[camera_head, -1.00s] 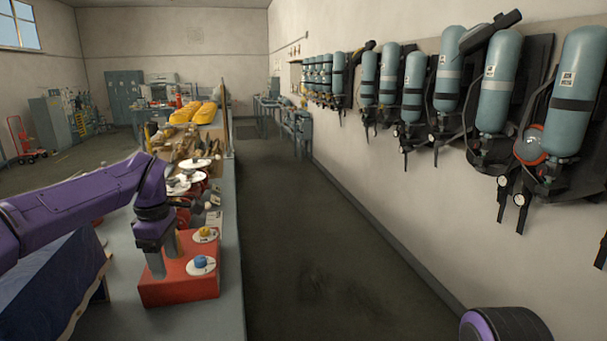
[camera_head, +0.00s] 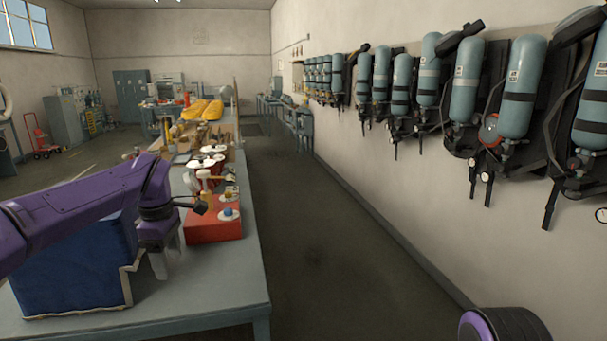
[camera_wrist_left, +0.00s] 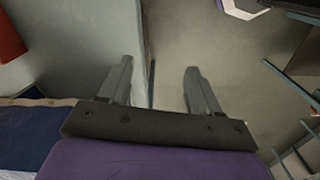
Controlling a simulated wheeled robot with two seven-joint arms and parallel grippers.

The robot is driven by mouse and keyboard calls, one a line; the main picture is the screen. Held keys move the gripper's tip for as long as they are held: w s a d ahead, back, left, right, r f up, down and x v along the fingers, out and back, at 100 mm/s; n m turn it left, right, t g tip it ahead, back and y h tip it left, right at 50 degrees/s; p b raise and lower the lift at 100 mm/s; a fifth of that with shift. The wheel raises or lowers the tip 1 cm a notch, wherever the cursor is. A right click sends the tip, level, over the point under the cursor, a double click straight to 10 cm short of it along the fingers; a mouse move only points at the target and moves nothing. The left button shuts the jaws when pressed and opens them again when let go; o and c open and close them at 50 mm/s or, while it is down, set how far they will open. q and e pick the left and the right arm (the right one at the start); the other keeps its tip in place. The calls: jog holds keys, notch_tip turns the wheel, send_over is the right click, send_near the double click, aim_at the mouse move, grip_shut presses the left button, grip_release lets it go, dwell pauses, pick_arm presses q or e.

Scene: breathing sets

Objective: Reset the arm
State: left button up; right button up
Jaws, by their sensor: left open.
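My purple left arm comes in from the left in the head view. A bit of the red box shows at the upper left (camera_wrist_left: 10,38). My right gripper is not in view.
A blue box (camera_head: 75,265) stands on the bench under my arm. White discs and yellow items (camera_head: 203,110) lie farther along the bench. Several teal cylinders (camera_head: 521,88) hang on the right wall. The floor aisle (camera_head: 320,240) between is clear.

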pick_arm(q)
jog(key=a+f+n+t+y, duration=0.3)
jog(key=a+f+n+y, duration=0.1)
jog(key=f+y, duration=0.4)
jog(key=s+d+f+m+t+b, duration=0.2)
jog(key=s+f+m+t, duration=0.1)
jog(key=f, duration=0.8)
jog(key=s+d+f+m+t+b, duration=0.2)
jog(key=s+f+m, duration=0.15)
jog(key=f, duration=0.65)
jog(key=s+f+m+g+h+b, duration=0.1)
jog(key=s+f+m, duration=0.2)
jog(key=s+f, duration=0.3)
jog(key=s+f+m+g+h+b, duration=0.2)
jog(key=s+f, duration=0.5)
jog(key=s, duration=0.9)
jog(key=s+f+m+g+h+b, duration=0.1)
jog(key=s+f+m+b, duration=0.1)
jog(key=s+f+m, duration=0.2)
jog(key=s+f, duration=0.3)
jog(key=s, duration=0.4)
jog(key=shift+a+f+g+h, duration=0.25)
jog(key=shift+g+h, duration=0.05)
jog(key=shift+g, duration=0.1)
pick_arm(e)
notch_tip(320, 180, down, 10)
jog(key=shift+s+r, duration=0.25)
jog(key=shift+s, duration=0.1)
pick_arm(q)
jog(key=shift+w, duration=0.1)
